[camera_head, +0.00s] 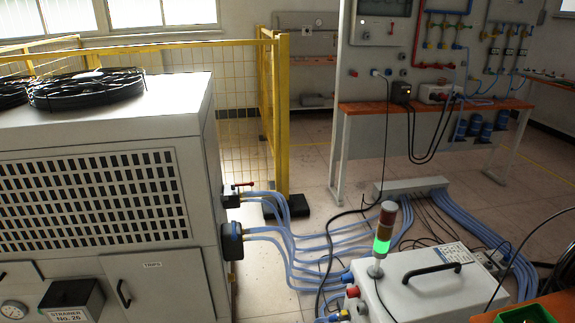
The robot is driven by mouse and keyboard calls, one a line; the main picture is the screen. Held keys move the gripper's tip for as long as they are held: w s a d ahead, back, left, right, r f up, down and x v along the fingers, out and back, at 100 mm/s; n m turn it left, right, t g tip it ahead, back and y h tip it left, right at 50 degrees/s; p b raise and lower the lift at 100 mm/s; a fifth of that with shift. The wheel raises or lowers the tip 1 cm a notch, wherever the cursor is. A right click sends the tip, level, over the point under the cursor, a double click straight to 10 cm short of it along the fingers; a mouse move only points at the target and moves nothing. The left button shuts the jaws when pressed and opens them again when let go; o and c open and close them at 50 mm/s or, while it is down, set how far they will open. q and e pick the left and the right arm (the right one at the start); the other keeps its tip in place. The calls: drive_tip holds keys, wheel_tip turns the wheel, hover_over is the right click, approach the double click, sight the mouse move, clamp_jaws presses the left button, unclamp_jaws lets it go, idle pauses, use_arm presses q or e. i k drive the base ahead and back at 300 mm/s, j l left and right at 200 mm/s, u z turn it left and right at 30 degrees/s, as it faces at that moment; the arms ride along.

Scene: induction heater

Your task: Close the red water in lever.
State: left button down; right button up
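A small red lever (243,184) sits on top of a valve at the right side of the large white cabinet (160,103). Its handle looks roughly level, pointing sideways over the upper blue hoses. It is too small to tell whether its label reads water in. The upper black hose fitting (231,201) is just below and left of it, and a larger black fitting (231,240) is lower down. Neither of my grippers shows in the head view, so I cannot see where they are relative to the lever.
Several blue hoses (290,238) run from the cabinet across the floor. A white box (425,280) with a black handle and a green-lit signal tower (383,240) stands at the front right. A yellow fence (280,115) is behind the lever. Open floor (320,205) lies to its right.

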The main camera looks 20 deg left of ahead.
sight(252, 183)
drive_tip(key=i+j+z, duration=0.3)
drive_tip(key=i+j, duration=0.8)
